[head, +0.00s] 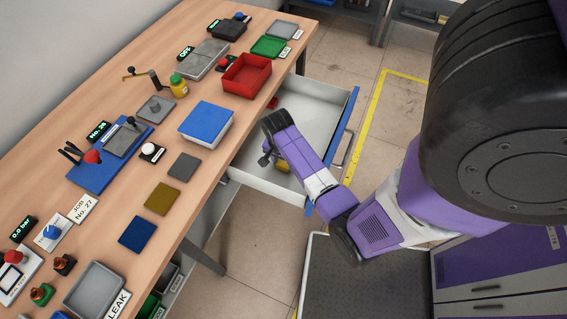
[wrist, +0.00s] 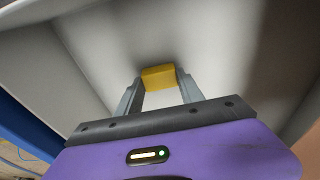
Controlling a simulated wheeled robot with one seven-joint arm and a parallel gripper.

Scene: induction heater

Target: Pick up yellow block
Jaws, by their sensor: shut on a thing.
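The yellow block (wrist: 158,77) sits between the two fingertips of my gripper (wrist: 158,84) in the wrist view, and the fingers are shut on it. In the head view the yellow block (head: 282,167) shows as a small patch beside my gripper (head: 270,160), partly hidden by my arm. Both are inside the open white drawer (head: 248,166) under the workbench. I cannot tell whether the block touches the drawer floor.
The drawer's blue front (head: 346,125) stands out from the wooden workbench (head: 215,168). On the bench are a blue-lidded box (head: 207,119), a red bin (head: 246,77) and flat coloured plates. A small red object (head: 272,103) lies in the drawer's far corner.

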